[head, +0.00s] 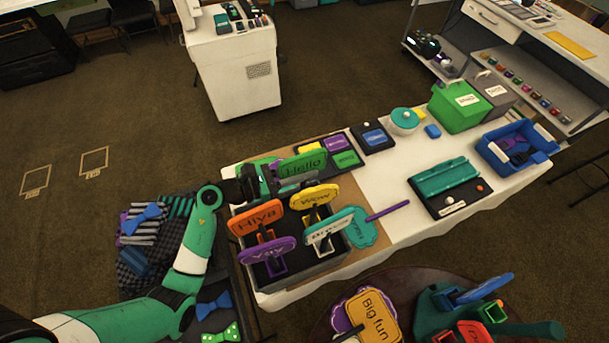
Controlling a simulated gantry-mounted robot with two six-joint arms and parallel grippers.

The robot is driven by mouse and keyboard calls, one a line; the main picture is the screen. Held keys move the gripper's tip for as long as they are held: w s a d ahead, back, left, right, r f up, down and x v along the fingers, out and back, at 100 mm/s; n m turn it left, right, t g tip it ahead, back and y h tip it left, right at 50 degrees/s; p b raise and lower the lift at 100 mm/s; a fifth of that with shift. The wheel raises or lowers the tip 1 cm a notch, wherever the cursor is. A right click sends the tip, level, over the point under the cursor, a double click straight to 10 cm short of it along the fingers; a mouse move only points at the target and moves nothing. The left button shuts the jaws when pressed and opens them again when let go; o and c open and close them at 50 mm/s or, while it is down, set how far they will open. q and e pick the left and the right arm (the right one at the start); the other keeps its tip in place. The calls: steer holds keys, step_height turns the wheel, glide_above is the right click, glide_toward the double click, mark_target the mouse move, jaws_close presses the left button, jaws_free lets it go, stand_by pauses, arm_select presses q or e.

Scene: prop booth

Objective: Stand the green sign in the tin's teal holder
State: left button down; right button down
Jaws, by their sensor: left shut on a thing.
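The green sign (303,164), lettered "Hello", is upright above the back edge of the grey tin (312,268). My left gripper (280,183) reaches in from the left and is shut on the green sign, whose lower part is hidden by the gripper. The tin stands on the near left of the white table, with orange (256,220), purple (265,249), yellow (313,196) and white (329,227) signs standing in it. I cannot make out the teal holder clearly among the signs and the gripper. My right gripper is not in view.
A teal paddle (363,228) with a purple handle lies against the tin's right side. A black tray with a teal trough (446,177), a green box (460,106) and a blue crate (541,156) stand farther right. The white table between is mostly clear.

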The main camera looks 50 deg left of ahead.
arm_select(q)
steer(key=shift+f, duration=0.8)
steer(key=shift+f+b, duration=0.3)
steer(key=c, duration=0.8)
jaws_free()
steer(key=shift+s+r+p, duration=0.15)
steer(key=shift+r+p, duration=0.25)
steer(key=shift+r, duration=0.1)
steer(key=v, duration=1.1)
steer(key=shift+s+a+f, duration=0.15)
steer(key=shift+s+f, duration=0.1)
steer(key=shift+s, duration=0.15)
